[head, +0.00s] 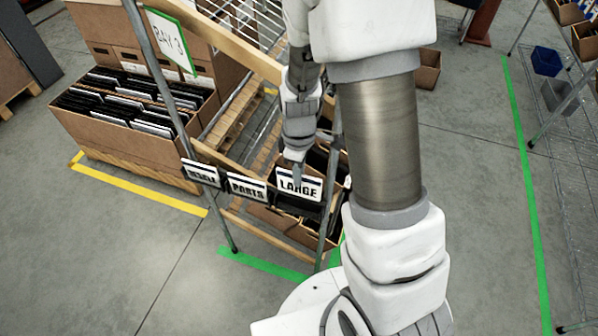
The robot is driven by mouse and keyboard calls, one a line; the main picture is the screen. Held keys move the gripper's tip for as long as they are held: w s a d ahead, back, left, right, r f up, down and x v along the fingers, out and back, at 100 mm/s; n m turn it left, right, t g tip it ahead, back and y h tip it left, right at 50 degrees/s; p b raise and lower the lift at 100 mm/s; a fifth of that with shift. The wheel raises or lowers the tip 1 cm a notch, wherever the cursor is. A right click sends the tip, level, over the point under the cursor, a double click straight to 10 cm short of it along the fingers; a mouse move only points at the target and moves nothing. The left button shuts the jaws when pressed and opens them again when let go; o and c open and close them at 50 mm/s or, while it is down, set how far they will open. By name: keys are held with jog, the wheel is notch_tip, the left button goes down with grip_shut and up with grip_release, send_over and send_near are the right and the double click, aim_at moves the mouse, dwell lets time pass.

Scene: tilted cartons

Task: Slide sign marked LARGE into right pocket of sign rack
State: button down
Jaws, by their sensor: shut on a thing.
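The white sign marked LARGE (308,188) is upright, with black letters facing me. My gripper (295,163) is shut on its top edge from above. The sign rack (246,201) is a row of dark pockets across the front of a metal-legged frame. A sign that seems to read RESALE (200,172) is in the left pocket, and a PARTS sign (247,188) is in the middle one. The LARGE sign is at the right end of this row, a little higher than PARTS. Dark material shows below it; I cannot tell whether its lower edge is inside the right pocket.
A BAY 3 sign (170,42) hangs on the upper frame. A wire shelf (565,150) stands at right. Bare floor (480,220) lies between.

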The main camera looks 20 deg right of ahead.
aim_at(299, 195)
jog(key=shift+f+b, duration=3.1)
jog(key=shift+f, duration=0.8)
jog(key=shift+f+b, duration=0.35)
jog(key=shift+f, duration=0.05)
jog(key=c, duration=0.9)
grip_release()
jog(key=shift+o, duration=0.2)
notch_tip(299, 195, up, 16)
jog(key=p, duration=0.3)
jog(key=shift+r, duration=0.25)
jog(key=shift+r+p, duration=0.3)
jog(key=shift+r, duration=0.2)
